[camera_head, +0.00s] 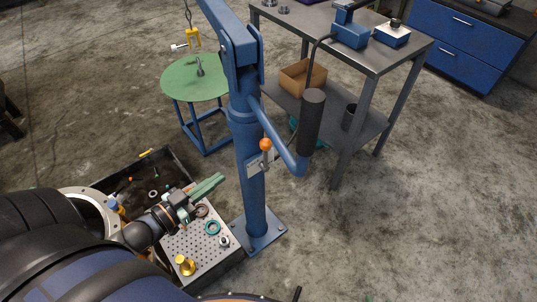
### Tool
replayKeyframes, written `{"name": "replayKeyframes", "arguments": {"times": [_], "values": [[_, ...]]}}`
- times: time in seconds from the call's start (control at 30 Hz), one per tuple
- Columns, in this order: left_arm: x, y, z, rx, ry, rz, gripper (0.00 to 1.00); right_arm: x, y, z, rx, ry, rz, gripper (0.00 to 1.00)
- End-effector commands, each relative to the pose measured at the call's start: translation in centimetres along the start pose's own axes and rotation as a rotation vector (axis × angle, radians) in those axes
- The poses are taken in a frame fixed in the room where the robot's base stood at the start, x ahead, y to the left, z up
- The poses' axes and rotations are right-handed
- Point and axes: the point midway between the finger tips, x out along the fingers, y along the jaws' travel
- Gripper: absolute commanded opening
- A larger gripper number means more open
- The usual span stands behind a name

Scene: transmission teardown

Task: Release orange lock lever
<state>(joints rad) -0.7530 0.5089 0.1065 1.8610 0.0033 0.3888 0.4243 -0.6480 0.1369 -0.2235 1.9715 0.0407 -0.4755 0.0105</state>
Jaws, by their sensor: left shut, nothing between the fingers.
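The orange lock lever (265,145) is a small orange ball on a short stem, on a plate (260,163) fixed to the blue crane post (249,190). It stands roughly upright. My left gripper (221,180) has pale green fingers that are shut with nothing between them. It is to the lower left of the lever and apart from it, over the perforated tray. My right gripper is not in view.
A perforated tray (220,262) with rings and brass parts lies below my left arm, beside a dark bin (150,165). The crane's arm carries a dark cylinder (311,120). A green round stool (185,85) and grey workbench (352,58) stand behind. Floor at right is clear.

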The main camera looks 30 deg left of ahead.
Motion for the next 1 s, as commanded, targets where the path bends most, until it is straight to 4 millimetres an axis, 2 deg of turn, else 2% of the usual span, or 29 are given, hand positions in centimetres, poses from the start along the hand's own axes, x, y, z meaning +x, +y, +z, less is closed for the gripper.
{"name": "replayKeyframes", "arguments": {"times": [0.33,0.47,1.0], "values": [[0.1,0.0,0.0,0.0,0.001,0.0,0.0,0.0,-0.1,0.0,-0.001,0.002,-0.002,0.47],[0.8,-0.1,0.0,0.001,0.002,0.0,0.0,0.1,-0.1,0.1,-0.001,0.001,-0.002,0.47],[9.7,-0.1,-0.1,0.001,0.004,0.0,0.0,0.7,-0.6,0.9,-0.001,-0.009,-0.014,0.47]]}}
